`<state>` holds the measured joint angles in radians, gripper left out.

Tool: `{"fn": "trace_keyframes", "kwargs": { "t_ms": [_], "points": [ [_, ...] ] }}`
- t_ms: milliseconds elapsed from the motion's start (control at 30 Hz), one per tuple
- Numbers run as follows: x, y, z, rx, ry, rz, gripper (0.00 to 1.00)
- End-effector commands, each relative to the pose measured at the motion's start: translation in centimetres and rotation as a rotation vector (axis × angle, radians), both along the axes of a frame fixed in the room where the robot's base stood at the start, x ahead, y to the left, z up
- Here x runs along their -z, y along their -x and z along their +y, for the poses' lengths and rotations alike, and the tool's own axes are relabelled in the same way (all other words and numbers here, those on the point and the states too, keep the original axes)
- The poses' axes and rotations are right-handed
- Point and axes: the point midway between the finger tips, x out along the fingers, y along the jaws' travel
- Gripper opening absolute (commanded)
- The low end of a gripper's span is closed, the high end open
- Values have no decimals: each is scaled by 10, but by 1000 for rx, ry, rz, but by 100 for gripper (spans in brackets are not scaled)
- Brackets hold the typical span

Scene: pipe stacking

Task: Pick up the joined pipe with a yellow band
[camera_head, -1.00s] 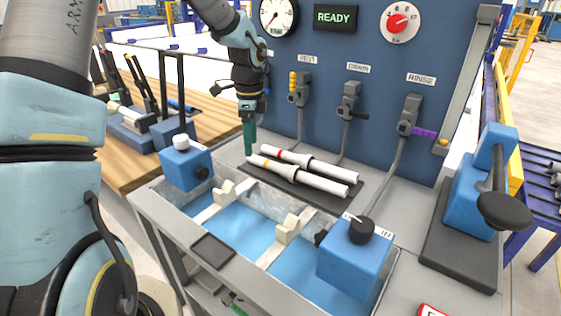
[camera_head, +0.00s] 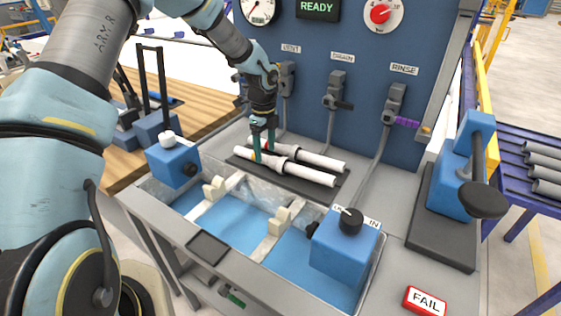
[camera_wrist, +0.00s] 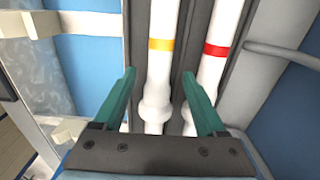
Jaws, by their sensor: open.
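The white joined pipe with a yellow band (camera_wrist: 160,60) runs up the middle of the wrist view, with a thicker collar near my gripper. In the head view it is the nearer pipe (camera_head: 308,173), lying on a dark mat, its band not visible. My open gripper (camera_head: 263,154) is over the pipes towards their left end. In the wrist view the two green fingers (camera_wrist: 159,74) lie on either side of the yellow-banded pipe. The right fingertip appears at the gap between the pipes. I cannot tell whether the fingers touch the pipe.
A similar pipe with a red band (camera_wrist: 216,50) lies close alongside, on the right in the wrist view. A blue-water tank (camera_head: 222,220) is in front. Blue boxes (camera_head: 345,250) stand on its rim. A panel with valves (camera_head: 335,92) rises behind.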

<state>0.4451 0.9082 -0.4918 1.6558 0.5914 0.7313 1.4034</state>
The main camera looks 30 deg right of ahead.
Motion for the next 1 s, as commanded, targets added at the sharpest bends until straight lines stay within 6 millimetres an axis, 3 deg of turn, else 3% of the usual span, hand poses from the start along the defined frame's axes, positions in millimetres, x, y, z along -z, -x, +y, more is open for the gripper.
{"fn": "trace_keyframes", "kwargs": {
  "t_ms": [200, 467, 1000],
  "points": [
    [22, 1, 1, -1, 0, 1, 74],
    [25, 1, 1, -1, 1, 0, 72],
    [25, 1, 1, -1, 0, 0, 12]
  ]
}}
